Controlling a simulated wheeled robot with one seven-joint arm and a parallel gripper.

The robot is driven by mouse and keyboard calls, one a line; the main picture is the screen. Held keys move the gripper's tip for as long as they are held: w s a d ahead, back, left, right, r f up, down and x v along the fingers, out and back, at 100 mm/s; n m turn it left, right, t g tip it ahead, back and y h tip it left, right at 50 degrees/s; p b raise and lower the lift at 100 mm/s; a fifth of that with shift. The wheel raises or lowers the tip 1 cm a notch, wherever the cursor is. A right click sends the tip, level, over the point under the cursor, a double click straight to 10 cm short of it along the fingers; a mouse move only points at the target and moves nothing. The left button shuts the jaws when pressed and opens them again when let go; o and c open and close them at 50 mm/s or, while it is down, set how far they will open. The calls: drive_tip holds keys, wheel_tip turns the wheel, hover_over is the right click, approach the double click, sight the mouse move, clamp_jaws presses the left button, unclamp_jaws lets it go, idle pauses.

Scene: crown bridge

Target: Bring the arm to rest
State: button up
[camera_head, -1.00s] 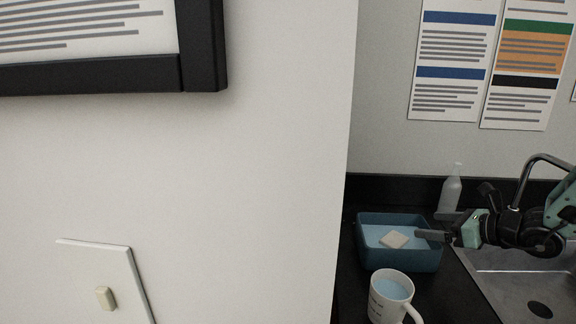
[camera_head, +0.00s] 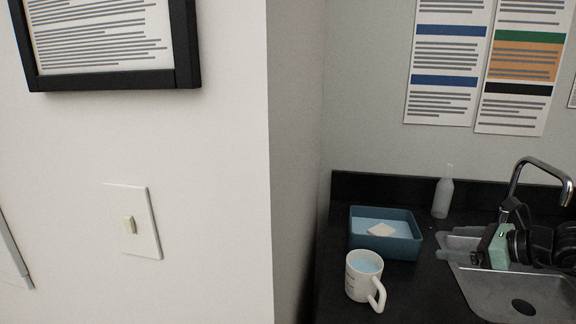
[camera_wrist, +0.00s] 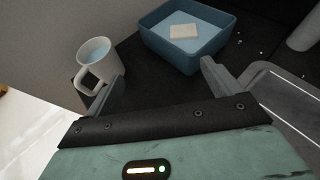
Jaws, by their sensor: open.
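My gripper (camera_head: 462,244) is at the right in the head view, over the left edge of the sink. In the wrist view my gripper (camera_wrist: 158,82) shows its two fingers spread wide apart with nothing between them. Its left fingertip overlaps the white mug in that view; I cannot tell that they touch. My arm runs off the right edge of the head view.
A blue tub (camera_head: 408,243) with liquid and a pale block (camera_head: 380,229) stands on the black counter. A white mug (camera_head: 357,285) of blue liquid stands in front. A bottle (camera_head: 442,196), faucet (camera_head: 514,184) and sink (camera_head: 487,293) are near my gripper. A wall (camera_head: 230,240) fills the left.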

drive_tip(key=s+a+r+n+g, duration=0.1)
drive_tip(key=s+a+n+g, duration=0.4)
drive_tip(key=s+a+n, duration=0.45)
drive_tip(key=s+a+r+n+g, duration=0.2)
drive_tip(key=s+a+n+g, duration=0.45)
drive_tip(key=a, duration=0.65)
drive_tip(key=s+a+r+n+t+h, duration=0.1)
drive_tip(key=s+n+h, duration=0.6)
drive_tip(key=s+n, duration=0.7)
drive_tip(key=n, duration=0.5)
drive_tip(key=shift+s+a+h, duration=0.25)
drive_tip(key=shift+s+h, duration=0.15)
